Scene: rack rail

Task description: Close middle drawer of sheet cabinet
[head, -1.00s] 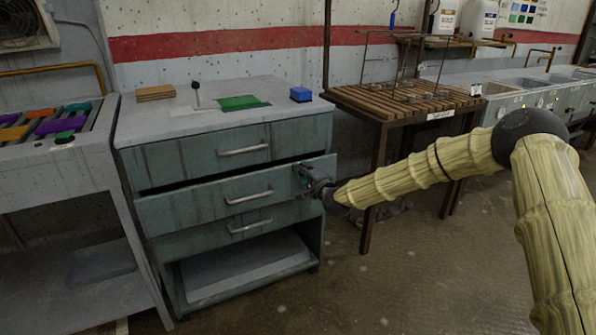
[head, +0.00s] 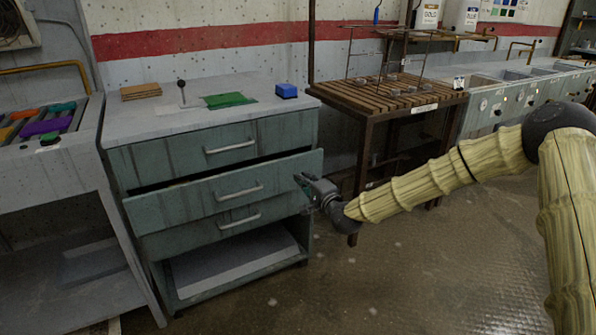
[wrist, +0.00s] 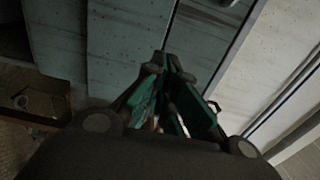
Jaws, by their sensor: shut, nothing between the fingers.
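The grey-green sheet cabinet stands left of centre in the head view. Its middle drawer (head: 222,191) sticks out, with a dark gap above its front, and its bar handle (head: 239,192) faces me. The upper drawer (head: 215,152) and the lower drawer (head: 215,222) look closed. My gripper (head: 301,180) is shut and empty at the right end of the middle drawer's front; I cannot tell whether it touches. In the wrist view my gripper (wrist: 166,64) has its green-padded fingertips together before grey-green panels (wrist: 125,38).
A slatted wooden table (head: 388,98) with a wire rack stands right of the cabinet. A bench with coloured pieces (head: 45,130) stands close on the left. A blue block (head: 287,90) and a green sheet (head: 228,100) lie on the cabinet top. Floor in front is clear.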

